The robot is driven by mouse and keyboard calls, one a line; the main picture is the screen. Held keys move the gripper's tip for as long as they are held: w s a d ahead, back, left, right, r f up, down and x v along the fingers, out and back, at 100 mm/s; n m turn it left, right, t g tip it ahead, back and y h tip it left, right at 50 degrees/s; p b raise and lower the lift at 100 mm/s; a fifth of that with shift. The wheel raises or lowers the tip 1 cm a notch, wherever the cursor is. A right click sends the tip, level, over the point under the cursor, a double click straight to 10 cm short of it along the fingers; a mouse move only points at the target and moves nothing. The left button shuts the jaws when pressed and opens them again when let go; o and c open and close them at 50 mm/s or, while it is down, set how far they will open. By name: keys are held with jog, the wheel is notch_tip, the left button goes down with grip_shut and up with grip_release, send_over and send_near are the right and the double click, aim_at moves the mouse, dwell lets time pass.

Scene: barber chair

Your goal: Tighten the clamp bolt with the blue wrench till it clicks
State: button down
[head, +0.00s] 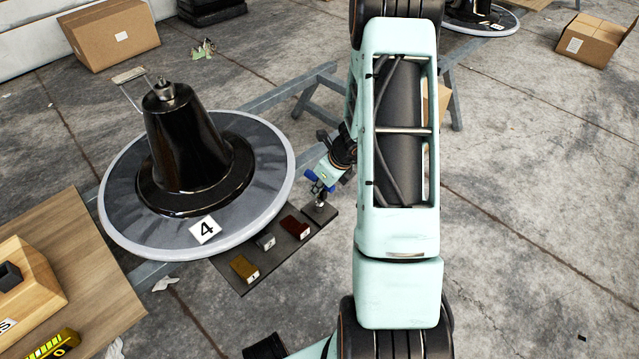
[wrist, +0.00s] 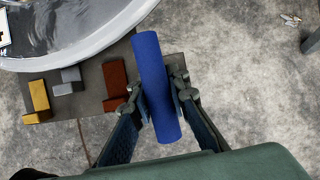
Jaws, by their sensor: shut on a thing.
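My gripper (head: 320,187) is shut on the blue wrench (wrist: 154,85), just right of the round base in the head view. In the wrist view, the wrench's thick blue handle lies between both fingers (wrist: 158,93), slightly tilted. The wrench's working end cannot be made out. A black cone-shaped column (head: 183,150) stands on a round grey base (head: 120,225) marked 4. A metal fitting (head: 165,90) sits on its top, apart from my gripper. I cannot tell whether the clamp bolt is part of it.
A dark board (head: 285,258) beside the base bears a yellow block (head: 244,268), a grey block (head: 265,242) and a dark red block (head: 295,227). A small metal piece (head: 319,211) sits at its far end. A wooden table (head: 85,250) stands at left. Floor at right is mostly clear.

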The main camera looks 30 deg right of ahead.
jog(key=shift+r+p, duration=2.25)
jog(key=shift+r, duration=0.3)
